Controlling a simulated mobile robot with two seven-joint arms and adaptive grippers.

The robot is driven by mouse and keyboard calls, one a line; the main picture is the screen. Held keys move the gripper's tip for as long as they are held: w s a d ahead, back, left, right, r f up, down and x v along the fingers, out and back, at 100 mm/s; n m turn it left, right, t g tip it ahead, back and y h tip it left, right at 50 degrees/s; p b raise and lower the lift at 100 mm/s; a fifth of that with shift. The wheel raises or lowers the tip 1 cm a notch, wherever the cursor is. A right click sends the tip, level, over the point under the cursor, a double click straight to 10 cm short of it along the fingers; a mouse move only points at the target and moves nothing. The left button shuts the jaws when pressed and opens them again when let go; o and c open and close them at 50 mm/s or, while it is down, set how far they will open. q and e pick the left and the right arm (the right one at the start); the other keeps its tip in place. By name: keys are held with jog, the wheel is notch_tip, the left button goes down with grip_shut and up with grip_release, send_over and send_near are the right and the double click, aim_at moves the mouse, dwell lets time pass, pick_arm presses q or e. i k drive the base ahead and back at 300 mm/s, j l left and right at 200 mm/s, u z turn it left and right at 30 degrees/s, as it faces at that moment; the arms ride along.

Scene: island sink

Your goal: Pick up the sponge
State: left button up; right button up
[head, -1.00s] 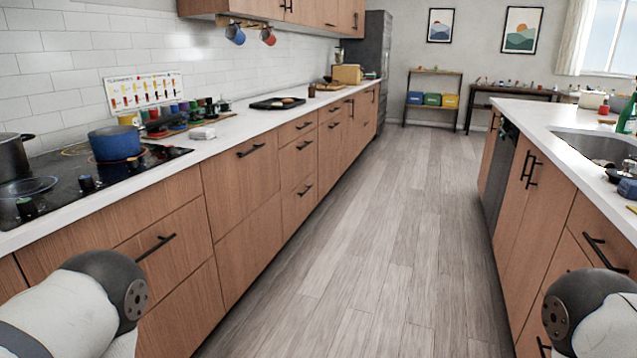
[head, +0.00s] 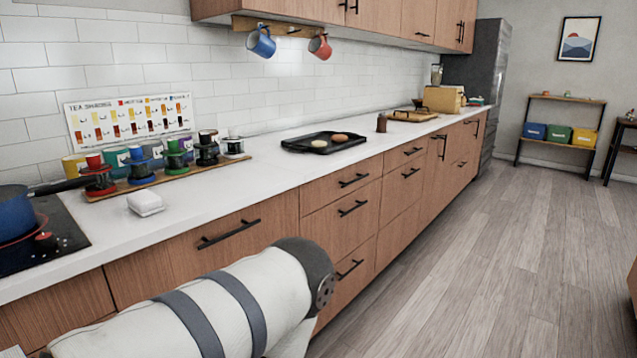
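I cannot make out a sponge for certain in the head view. A small white block-like object (head: 145,203) lies on the left counter, in front of the wooden rack of cups; I cannot tell what it is. My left arm reaches in from the bottom left, in front of the lower cabinets, but its gripper is out of view. My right arm and gripper are out of view.
A blue pot (head: 16,215) stands on the black cooktop (head: 62,240) at the left. A dark tray (head: 324,142) with round items sits farther along the white counter (head: 235,190). The wood floor (head: 455,265) to the right is clear.

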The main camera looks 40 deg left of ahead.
aim_at(145, 203)
jog(key=i+u, duration=0.95)
jog(key=i+l+u, duration=0.75)
jog(key=u, duration=0.2)
jog(key=i+l, duration=0.05)
jog(key=i, duration=0.05)
